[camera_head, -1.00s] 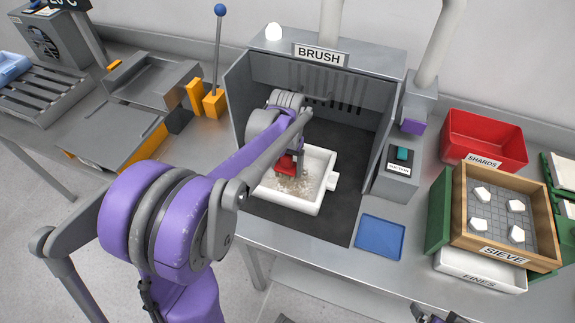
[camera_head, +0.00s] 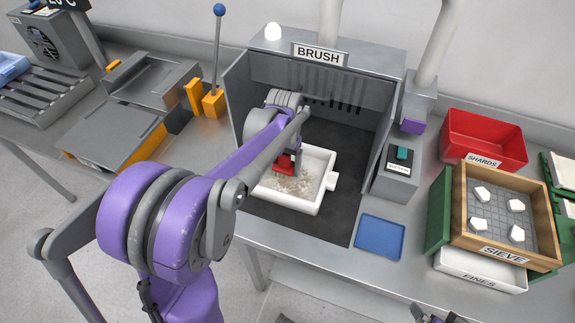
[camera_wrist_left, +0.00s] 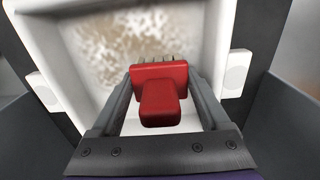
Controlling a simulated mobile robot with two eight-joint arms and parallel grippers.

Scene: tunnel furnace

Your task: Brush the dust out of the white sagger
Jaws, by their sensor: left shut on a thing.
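The white sagger (camera_head: 327,180) sits on the dark floor of the BRUSH booth, open side up. Brown dust (camera_head: 300,185) lies in patches on its inside floor; it also shows in the left wrist view (camera_wrist_left: 130,40). My left gripper (camera_head: 287,160) is inside the booth, over the back left part of the sagger. It is shut on a red brush (camera_wrist_left: 160,95), whose bristles point down into the sagger. The brush also shows as a small red patch in the head view (camera_head: 285,168). Whether the bristles touch the floor is hard to tell. My right gripper (camera_head: 432,316) barely shows at the bottom edge.
Grey booth walls (camera_head: 369,170) stand close on both sides of the sagger. A blue mat (camera_head: 380,236) lies at the right front. A switch box (camera_head: 398,172) stands right of the booth, then a red SHARDS bin (camera_head: 485,140) and a wooden SIEVE (camera_head: 463,205) with white pieces.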

